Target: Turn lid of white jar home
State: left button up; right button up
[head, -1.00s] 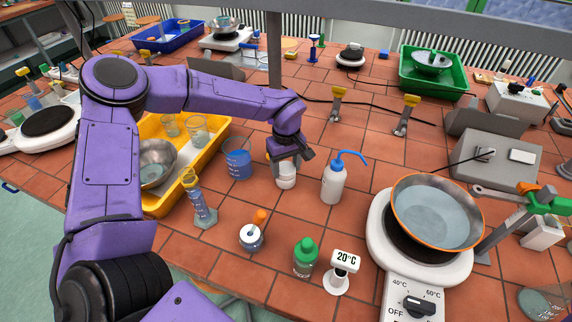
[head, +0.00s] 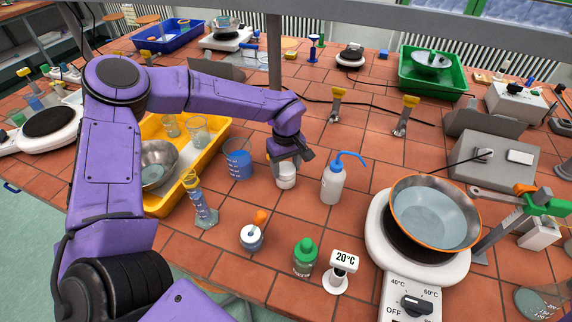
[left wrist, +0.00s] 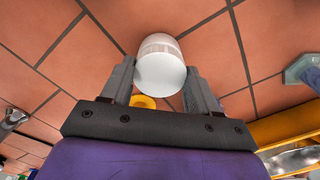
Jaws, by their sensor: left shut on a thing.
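The white jar (head: 286,180) stands upright on the tiled bench, between the blue beaker and the wash bottle. Its white lid (left wrist: 161,73) faces the camera in the left wrist view. My left gripper (head: 285,163) comes down over the jar from above. Its two fingers (left wrist: 161,82) lie on either side of the lid and are shut on it. The fingers partly hide the jar's top in the head view. I cannot tell how far the lid is turned. My right gripper is not in view.
A blue beaker (head: 238,165) and a yellow tray (head: 157,205) stand left of the jar. A wash bottle (head: 333,183) stands close on its right. A dropper bottle (head: 252,236) and a green-capped bottle (head: 304,257) stand in front. A hotplate (head: 452,270) bears a pan at right.

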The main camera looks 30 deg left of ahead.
pick_arm(q)
jog(key=shift+f, duration=0.1)
dwell(0.4)
jog(key=m+p, duration=0.1)
jog(key=p, duration=0.1)
jog(key=m+p, duration=0.2)
jog(key=shift+r, duration=0.35)
jog(key=shift+s+m+p, duration=0.1)
jog(key=shift+m+p, duration=0.4)
jog(key=shift+p, duration=0.1)
jog(key=shift+f+m, duration=0.2)
jog(key=shift+m, duration=0.1)
jog(key=shift+f, duration=0.15)
jog(key=shift+f, duration=0.2)
jog(key=m, duration=0.4)
jog(key=shift+a+m, duration=0.1)
jog(key=shift+m, duration=0.2)
jog(key=shift+f, duration=0.1)
